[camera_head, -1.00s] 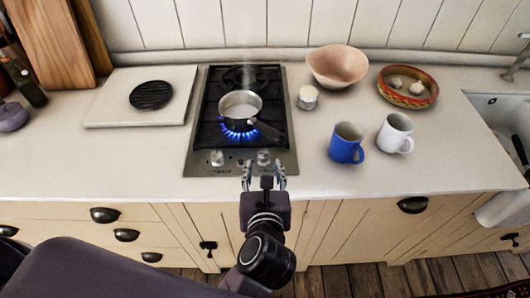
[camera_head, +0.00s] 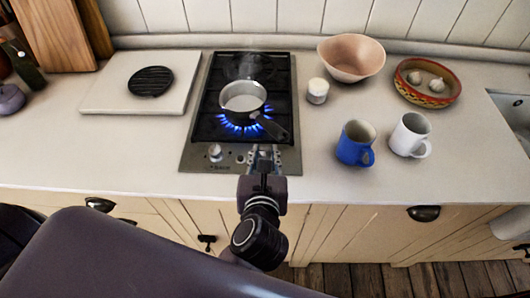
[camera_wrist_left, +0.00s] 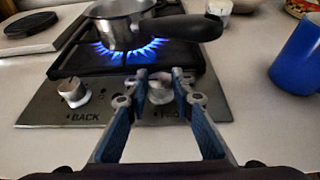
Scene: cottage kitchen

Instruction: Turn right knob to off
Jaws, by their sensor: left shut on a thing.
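The right knob (camera_wrist_left: 160,90) is a pale round knob on the steel front panel of the hob (camera_head: 203,160). My left gripper (camera_wrist_left: 158,78) has its fingers on both sides of this knob and is shut on it. In the head view my left gripper (camera_head: 265,158) reaches the panel's front right and mostly hides the knob. The left knob (camera_wrist_left: 74,92) stands free on the panel; it also shows in the head view (camera_head: 215,152). A blue flame (camera_head: 243,124) burns under a saucepan (camera_head: 243,98) on the front burner. My right gripper is not in view.
The saucepan's black handle (camera_wrist_left: 185,27) points toward the front right, above and beyond my gripper. A blue mug (camera_head: 354,146), a white mug (camera_head: 409,135), a small white jar (camera_head: 317,91) and a pink bowl (camera_head: 351,58) stand right of the hob. The counter's front strip is clear.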

